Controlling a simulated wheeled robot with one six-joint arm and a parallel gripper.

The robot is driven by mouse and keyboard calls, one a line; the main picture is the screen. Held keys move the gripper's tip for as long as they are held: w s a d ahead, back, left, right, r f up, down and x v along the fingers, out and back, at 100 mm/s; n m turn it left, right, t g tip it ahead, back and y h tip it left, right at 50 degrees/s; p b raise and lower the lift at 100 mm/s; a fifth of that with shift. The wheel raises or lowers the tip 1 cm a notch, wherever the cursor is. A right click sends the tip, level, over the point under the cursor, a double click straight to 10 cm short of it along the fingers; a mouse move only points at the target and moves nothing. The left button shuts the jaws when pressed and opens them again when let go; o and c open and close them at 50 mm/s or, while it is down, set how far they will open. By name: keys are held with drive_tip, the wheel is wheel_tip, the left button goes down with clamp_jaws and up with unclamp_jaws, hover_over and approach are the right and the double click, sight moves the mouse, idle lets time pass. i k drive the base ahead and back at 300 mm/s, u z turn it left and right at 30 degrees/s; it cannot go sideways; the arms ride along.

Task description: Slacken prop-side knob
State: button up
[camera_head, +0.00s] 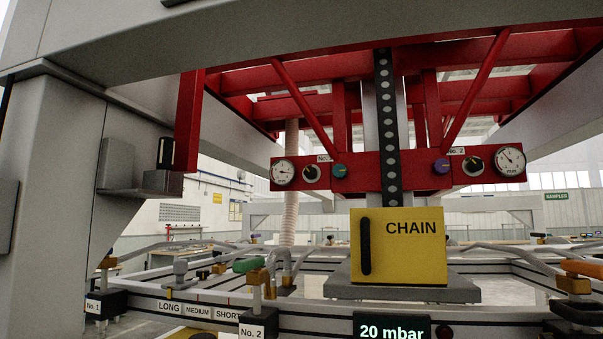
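A red panel (410,178) hangs across the middle under the red frame. On its left half are a round gauge (283,173), a black knob (312,173) with a light pointer and a small teal knob (340,170). On its right half are a small purple knob (442,166), another black knob (473,165) and a second gauge (511,160). A red upright (189,122) hangs at the left beside a grey bracket (130,180) carrying a black part (165,152). I cannot tell which knob is prop-side. My gripper is not in view.
A yellow CHAIN box (425,260) stands at centre on a grey plate, below a dark vertical chain (385,120). Brass clamps with a green handle (247,264) and an orange handle (583,268) stand on the front rail. A display (392,328) reads 20 mbar.

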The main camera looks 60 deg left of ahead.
sight(310, 172)
drive_tip(key=u, duration=1.65)
